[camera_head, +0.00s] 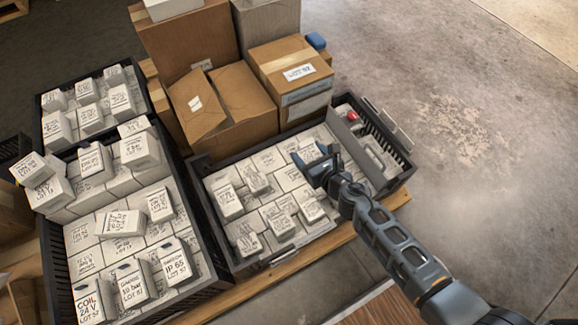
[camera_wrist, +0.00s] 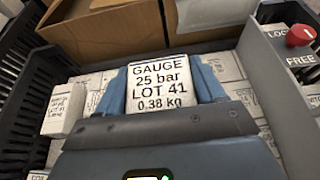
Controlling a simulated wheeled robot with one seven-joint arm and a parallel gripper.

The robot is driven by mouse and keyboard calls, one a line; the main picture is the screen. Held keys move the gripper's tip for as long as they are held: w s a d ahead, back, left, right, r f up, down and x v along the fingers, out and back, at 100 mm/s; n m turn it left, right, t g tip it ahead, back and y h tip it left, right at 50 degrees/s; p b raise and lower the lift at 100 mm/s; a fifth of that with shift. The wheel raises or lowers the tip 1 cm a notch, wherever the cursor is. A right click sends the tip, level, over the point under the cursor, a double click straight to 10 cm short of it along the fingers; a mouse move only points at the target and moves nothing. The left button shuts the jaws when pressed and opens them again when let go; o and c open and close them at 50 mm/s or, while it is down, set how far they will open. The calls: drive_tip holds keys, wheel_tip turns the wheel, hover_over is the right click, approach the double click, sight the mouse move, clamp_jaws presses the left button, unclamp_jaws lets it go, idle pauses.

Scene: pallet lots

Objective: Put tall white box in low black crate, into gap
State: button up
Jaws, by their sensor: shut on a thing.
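My gripper (camera_head: 318,167) is shut on a white box (camera_wrist: 160,86) labelled "GAUGE 25 bar LOT 41". In the wrist view the blue fingers press on its left and right sides, and its labelled face is towards the camera. The low black crate (camera_head: 217,238) is at the middle of the head view, filled with rows of white boxes, some standing higher than others. My gripper is over the right part of these rows, beside a grey divider. The bottom of the held box is hidden, and I cannot make out a gap beneath it.
A narrow compartment with a red knob (camera_head: 353,116) lies right of the divider; the wrist view shows "LOCK" and "FREE" by the knob (camera_wrist: 301,35). Brown cartons (camera_head: 222,108) stand behind the crate. Fuller black crates (camera_head: 205,262) stand left. Concrete floor at right is clear.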

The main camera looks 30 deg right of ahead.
drive_tip(key=w+a+f+b, duration=0.1)
drive_tip(key=w+f+b, duration=0.1)
drive_tip(key=w+a+f+b, duration=0.1)
drive_tip(key=a+f+b, duration=0.1)
drive_tip(key=f+b, duration=0.1)
drive_tip(key=w+a+f+b, duration=0.1)
drive_tip(key=w+f+b, duration=0.1)
drive_tip(key=f, duration=0.1)
drive_tip(key=shift+w+a+f+b, duration=0.15)
drive_tip(key=shift+w+a+b, duration=0.1)
drive_tip(key=shift+w+b, duration=0.1)
drive_tip(key=shift+f, duration=0.1)
drive_tip(key=o, duration=1.3)
drive_tip(key=shift+s, duration=0.1)
drive_tip(key=shift+o, duration=0.2)
drive_tip(key=shift+r, duration=0.2)
drive_tip(key=p+v, duration=0.3)
drive_tip(key=v, duration=0.9)
